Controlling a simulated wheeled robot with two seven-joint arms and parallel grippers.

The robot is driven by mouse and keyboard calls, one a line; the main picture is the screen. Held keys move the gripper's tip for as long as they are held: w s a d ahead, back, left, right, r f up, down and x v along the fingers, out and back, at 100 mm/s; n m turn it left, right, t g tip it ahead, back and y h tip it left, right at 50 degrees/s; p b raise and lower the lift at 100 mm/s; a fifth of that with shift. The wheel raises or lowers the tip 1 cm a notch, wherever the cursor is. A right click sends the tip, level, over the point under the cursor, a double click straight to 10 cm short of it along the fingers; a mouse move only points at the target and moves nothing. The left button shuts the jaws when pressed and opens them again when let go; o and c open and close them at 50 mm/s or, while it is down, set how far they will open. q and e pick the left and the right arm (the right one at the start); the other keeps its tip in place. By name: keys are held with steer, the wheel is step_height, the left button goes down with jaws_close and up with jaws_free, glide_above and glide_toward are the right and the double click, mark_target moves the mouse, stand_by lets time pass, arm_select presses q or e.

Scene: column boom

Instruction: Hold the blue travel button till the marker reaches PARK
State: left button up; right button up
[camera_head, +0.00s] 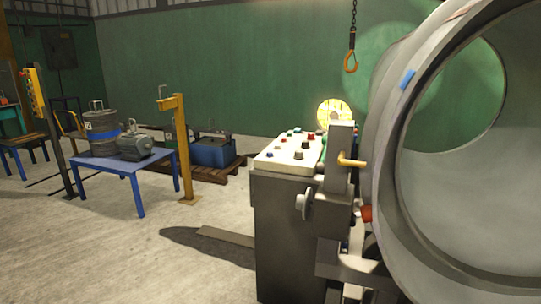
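A control desk (271,163) stands right of centre, with a pale sloped top carrying several small coloured buttons and knobs. Which of them is the blue travel button is too small to tell for certain. A lit yellow round dial or lamp (334,113) stands behind the desk. A large grey ring or drum (390,170) fills the right side, with a small blue patch (407,79) on its rim. I cannot read a PARK label or tell which mark is the marker. Neither of my grippers shows in the head view.
A blue table (160,157) holds a grey drum (102,134) and a motor-like unit (136,147). A yellow post (183,150) stands beside it. A blue box (212,152) sits on a pallet. A hook (351,62) hangs above. The left foreground floor is clear.

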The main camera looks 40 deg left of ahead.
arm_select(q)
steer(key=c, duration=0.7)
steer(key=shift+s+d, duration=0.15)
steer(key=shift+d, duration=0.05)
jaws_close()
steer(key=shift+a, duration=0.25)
